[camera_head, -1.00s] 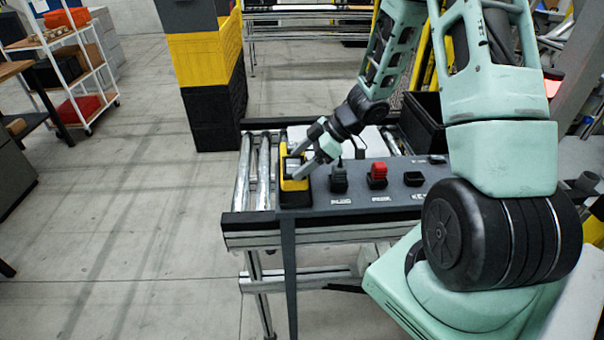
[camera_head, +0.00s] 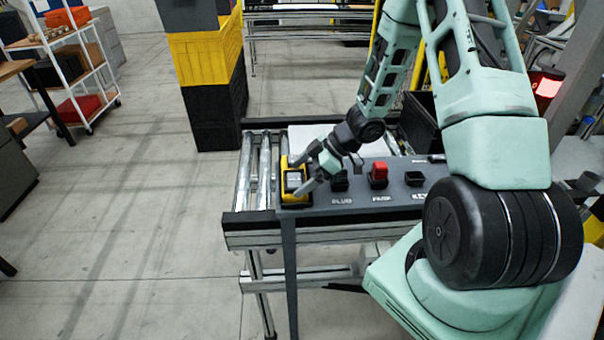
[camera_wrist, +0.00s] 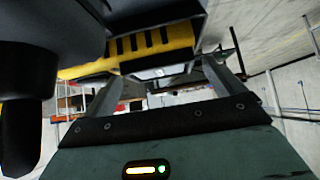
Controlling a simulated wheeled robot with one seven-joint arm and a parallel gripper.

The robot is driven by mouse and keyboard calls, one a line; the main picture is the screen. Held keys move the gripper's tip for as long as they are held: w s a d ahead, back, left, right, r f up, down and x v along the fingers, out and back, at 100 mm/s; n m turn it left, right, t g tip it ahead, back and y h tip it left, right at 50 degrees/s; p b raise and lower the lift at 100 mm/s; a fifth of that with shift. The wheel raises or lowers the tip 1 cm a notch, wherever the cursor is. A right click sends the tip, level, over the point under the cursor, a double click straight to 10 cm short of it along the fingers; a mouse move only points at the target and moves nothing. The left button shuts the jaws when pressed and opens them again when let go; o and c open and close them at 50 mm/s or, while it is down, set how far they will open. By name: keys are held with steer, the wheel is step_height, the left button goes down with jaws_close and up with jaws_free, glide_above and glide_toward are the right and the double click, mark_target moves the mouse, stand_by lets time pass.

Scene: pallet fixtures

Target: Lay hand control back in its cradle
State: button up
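The hand control (camera_head: 296,182), yellow and black with a grey face, sits at the left end of the dark panel (camera_head: 395,198). Its cradle is mostly hidden beneath it, so I cannot tell how fully it is seated. My gripper (camera_head: 298,179) is at the hand control, reaching in from the right with its fingers apart. In the wrist view the yellow, black-striped body (camera_wrist: 150,42) lies just past the two fingertips (camera_wrist: 163,72). A pale face shows between the fingers. Finger contact is unclear.
The roller conveyor (camera_head: 262,165) lies left and behind. Stacked crates (camera_head: 207,60) stand farther back.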

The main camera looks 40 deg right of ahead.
steer(key=shift+r, duration=0.2)
steer(key=b+v, duration=0.1)
steer(key=v, duration=1.1)
step_height(320, 180, up, 3)
steer(key=t+h, duration=0.2)
steer(key=h, duration=0.1)
glide_above(293, 173)
steer(key=s+a+r+m+h, duration=0.1)
steer(key=a+r+m+h, duration=0.2)
steer(key=a, duration=0.7)
steer(key=s+a+g, duration=0.3)
steer(key=s+a, duration=0.4)
steer(key=s, duration=0.6)
steer(key=s+a+g, duration=0.4)
steer(key=s+a, duration=0.3)
steer(key=s, duration=0.6)
steer(key=shift+s+r+h, duration=0.35)
steer(key=shift+h, duration=0.05)
steer(key=shift+a, duration=0.1)
